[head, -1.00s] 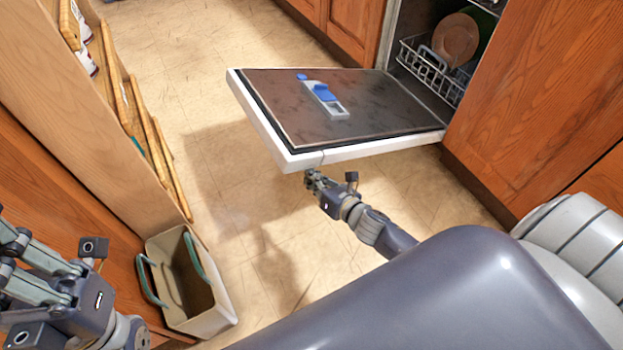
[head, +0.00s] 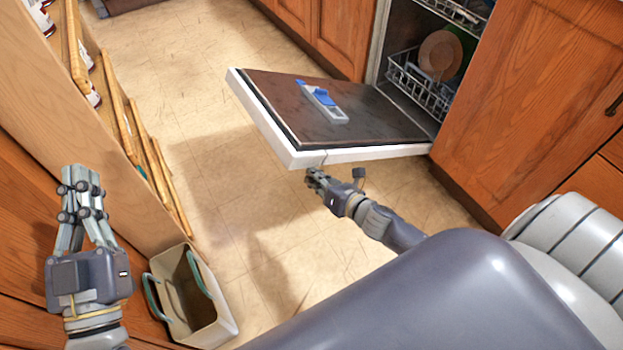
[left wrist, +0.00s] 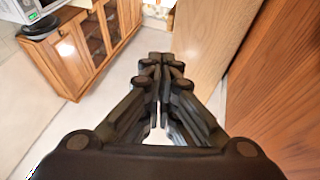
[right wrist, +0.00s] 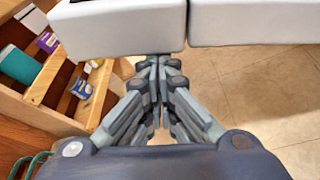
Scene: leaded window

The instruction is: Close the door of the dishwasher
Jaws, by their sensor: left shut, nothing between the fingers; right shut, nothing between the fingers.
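The dishwasher door (head: 285,152) is open, tilted a little above level, with its dark inner face and a blue-and-grey detergent dispenser (head: 322,100) showing. The dishwasher's inside holds a wire rack (head: 420,90) with a brown plate (head: 440,55). My right gripper (head: 312,178) is shut and empty under the door's near edge. In the right wrist view the white door edge (right wrist: 120,28) lies just ahead of the fingertips; I cannot tell whether they touch. My left gripper (head: 80,175) is shut and empty at the left, far from the door.
A beige bin (head: 205,325) with green handles stands on the floor at the lower left. An open pull-out shelf unit (head: 120,150) stands left of the door. Wooden cabinets (head: 530,110) flank the dishwasher. The floor between is clear.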

